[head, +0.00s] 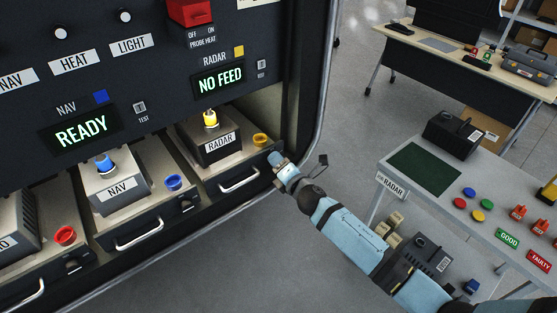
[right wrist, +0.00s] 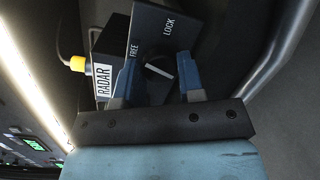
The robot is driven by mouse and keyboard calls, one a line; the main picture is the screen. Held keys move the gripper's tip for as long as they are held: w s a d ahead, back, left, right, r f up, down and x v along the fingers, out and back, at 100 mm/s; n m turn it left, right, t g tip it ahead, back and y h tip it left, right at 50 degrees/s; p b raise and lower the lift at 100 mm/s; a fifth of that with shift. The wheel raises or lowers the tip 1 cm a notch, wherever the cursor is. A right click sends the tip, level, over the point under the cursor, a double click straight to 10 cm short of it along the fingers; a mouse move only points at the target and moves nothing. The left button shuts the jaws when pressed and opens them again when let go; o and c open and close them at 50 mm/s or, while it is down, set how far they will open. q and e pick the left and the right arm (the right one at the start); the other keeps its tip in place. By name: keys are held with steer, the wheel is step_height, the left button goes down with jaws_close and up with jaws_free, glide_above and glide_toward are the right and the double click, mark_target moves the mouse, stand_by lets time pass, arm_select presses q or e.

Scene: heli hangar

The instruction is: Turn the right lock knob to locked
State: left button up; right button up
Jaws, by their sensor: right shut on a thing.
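The right lock knob (right wrist: 160,70) is a dark knob with a white bar, on a black plate (right wrist: 150,25) marked FREE and LOCK in the right wrist view. My right gripper (right wrist: 158,72) is shut on the knob, one blue finger on each side. The fingers partly cover the knob, and I cannot tell which mark its white bar points to. In the head view my right gripper (head: 276,158) is at the right front edge of the RADAR drawer (head: 215,181) and hides the knob. My left gripper is not in view.
The RADAR box (head: 221,144) with a yellow plug (head: 210,119) sits on the drawer, below a NO FEED display (head: 220,79). The cabinet's rounded frame (head: 325,75) is close beside my right arm. A table (head: 385,195) with small parts stands at the right.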

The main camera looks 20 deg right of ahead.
steer(key=shift+d+r+m+g+y+p, duration=0.1)
steer(key=shift+m+g+y+p, duration=0.3)
steer(key=shift+m+p, duration=2.05)
steer(key=shift+d+r+m+g+y+p, duration=0.1)
steer(key=shift+m+g+y+p, duration=0.55)
steer(key=shift+m, duration=3.4)
steer(key=shift+f+t+h, duration=0.1)
steer(key=shift+t+h, duration=0.15)
steer(key=o, duration=0.6)
steer(key=shift+o, duration=0.2)
